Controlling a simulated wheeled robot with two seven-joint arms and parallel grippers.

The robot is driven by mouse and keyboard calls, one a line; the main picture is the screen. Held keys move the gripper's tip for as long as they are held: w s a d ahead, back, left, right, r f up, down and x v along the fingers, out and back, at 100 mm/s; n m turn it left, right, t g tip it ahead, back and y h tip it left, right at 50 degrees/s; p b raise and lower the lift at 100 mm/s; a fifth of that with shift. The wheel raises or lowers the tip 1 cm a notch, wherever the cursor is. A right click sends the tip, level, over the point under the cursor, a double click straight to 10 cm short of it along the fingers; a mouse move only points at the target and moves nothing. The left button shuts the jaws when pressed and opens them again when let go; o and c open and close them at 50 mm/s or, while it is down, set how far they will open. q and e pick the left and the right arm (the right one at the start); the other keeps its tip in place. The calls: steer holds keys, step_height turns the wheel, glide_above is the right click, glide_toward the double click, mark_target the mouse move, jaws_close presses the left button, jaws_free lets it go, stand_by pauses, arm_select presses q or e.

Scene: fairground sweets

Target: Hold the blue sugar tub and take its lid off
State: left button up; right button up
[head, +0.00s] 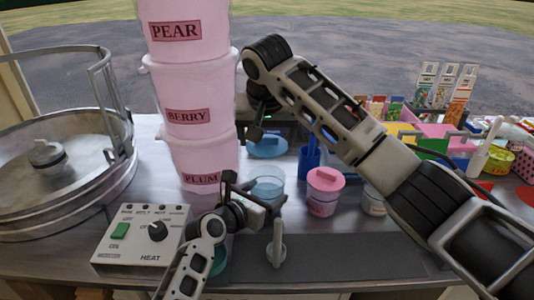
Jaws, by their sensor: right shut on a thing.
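The blue sugar tub (268,189) stands on the metal counter near the middle of the head view, its pale blue wall showing and its top uncovered. Its blue lid (268,149) is apart from the tub, seen above and behind its rim. My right gripper (257,134) comes down from above and is shut on the lid; its fingertips are small and partly hidden. My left gripper (248,197) is at the tub's left side, close against it.
Pink tubs (197,98) are stacked left of the blue tub. A heat control box (142,240) and a round metal pan (75,190) are further left.

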mark_target(267, 138)
arm_select(q)
steer(key=shift+r, duration=0.2)
arm_select(e)
steer(key=shift+r, duration=3.35)
arm_select(q)
steer(key=shift+f, duration=0.55)
arm_select(e)
steer(key=shift+f, duration=0.3)
